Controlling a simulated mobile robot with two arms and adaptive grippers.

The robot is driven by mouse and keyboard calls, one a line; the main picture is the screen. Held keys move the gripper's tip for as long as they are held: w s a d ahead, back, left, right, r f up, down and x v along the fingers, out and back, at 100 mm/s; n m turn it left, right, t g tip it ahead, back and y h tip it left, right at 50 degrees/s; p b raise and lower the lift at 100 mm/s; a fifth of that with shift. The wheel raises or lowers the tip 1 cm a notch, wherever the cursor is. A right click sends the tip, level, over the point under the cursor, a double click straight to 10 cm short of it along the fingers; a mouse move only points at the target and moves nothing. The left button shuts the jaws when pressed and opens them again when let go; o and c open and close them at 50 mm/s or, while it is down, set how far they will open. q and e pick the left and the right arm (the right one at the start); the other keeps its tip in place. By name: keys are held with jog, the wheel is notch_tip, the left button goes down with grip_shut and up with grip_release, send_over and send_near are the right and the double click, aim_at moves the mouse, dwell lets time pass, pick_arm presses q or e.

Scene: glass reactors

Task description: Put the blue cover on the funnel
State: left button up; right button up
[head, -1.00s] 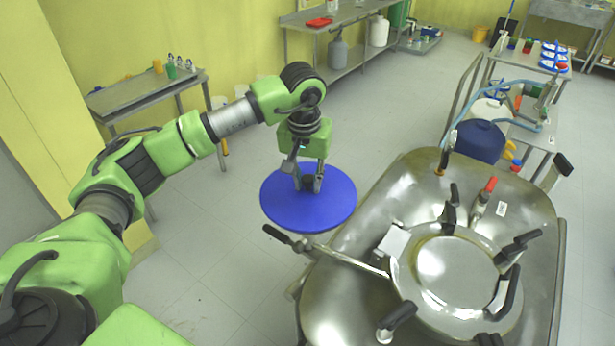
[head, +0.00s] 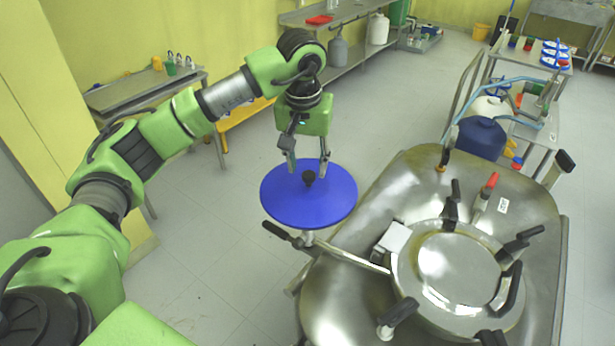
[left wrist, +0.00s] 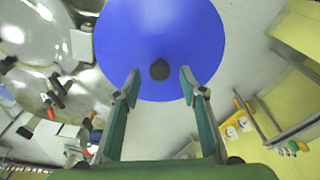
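The blue cover (head: 285,208) is a round disc with a black knob (head: 308,178) at its middle. It lies about level beside the left edge of the steel reactor. A short pale metal part (head: 308,238) shows under its near edge; I cannot tell whether this is the funnel, as the cover hides what is below. My left gripper (head: 307,167) is open and empty above the knob, fingers on either side and apart from it. In the left wrist view the cover (left wrist: 160,25) and knob (left wrist: 160,69) lie ahead of the open fingers (left wrist: 161,78). My right gripper is out of view.
The steel reactor (head: 345,305) with clamps and a round lid (head: 455,268) fills the lower right. A black-tipped handle (head: 280,231) sticks out near the cover's front edge. A steel table (head: 140,92) stands back left. The floor between is clear.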

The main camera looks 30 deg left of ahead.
pick_arm(q)
notch_tip(320, 180, up, 8)
jog(key=s+b, duration=0.1)
jog(key=shift+d+f, duration=0.15)
jog(key=shift+d, duration=0.05)
jog(key=shift+s, duration=0.1)
dwell(0.3)
